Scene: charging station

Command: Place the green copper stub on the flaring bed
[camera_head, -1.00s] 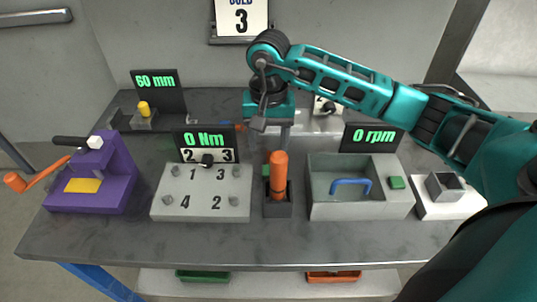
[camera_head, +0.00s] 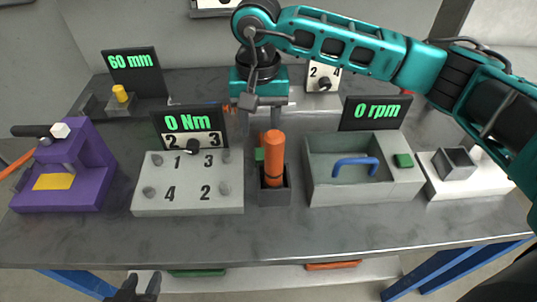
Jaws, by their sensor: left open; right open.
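A small green piece (camera_head: 260,154) shows beside and partly behind the orange-handled tool (camera_head: 273,158); I cannot tell whether it is the green copper stub. A purple fixture (camera_head: 85,185) with a yellow pad and a black lever stands at the left; I cannot tell for sure whether it is the flaring bed. My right gripper (camera_head: 265,110) points down, open, behind and above the orange-handled tool, with nothing visible between its fingers. My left gripper (camera_head: 136,288) is open at the bottom edge, low in front of the table, partly cut off.
A grey numbered bolt plate (camera_head: 188,202) stands left of the tool's dark holder (camera_head: 275,194). A grey box (camera_head: 350,193) with a blue handle and green button (camera_head: 404,160) stands right. A small open cup (camera_head: 454,163) is at far right. The table's front strip (camera_head: 300,230) is clear.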

